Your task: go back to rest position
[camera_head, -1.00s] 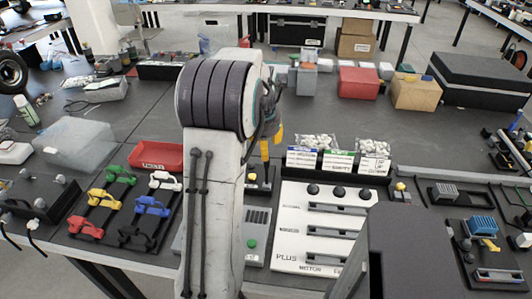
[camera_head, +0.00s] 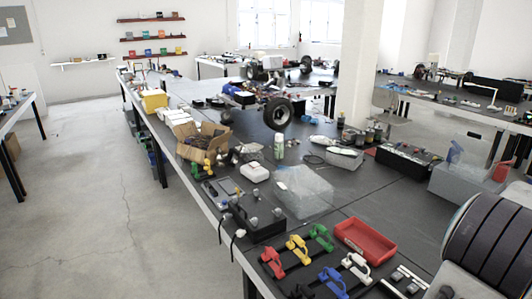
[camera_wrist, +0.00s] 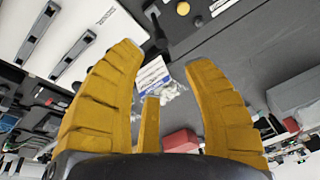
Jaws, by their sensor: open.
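My gripper (camera_wrist: 165,70) shows in the wrist view with its yellow ribbed fingers spread apart. It is open and nothing is between the fingers. Beyond the fingertips is a blue-and-white label card with white small parts (camera_wrist: 160,80). A white panel with dark handles (camera_wrist: 62,35) lies at the upper left of the wrist view. In the head view only a dark ribbed part of my arm shows at the lower right; my gripper is out of that view.
The head view shows a long dark workbench with a red tray (camera_head: 365,240), coloured clamps (camera_head: 297,248), a clear plastic box (camera_head: 303,190), a cardboard box (camera_head: 200,142) and a wheeled chassis (camera_head: 270,95). Open grey floor (camera_head: 90,200) lies left of the bench.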

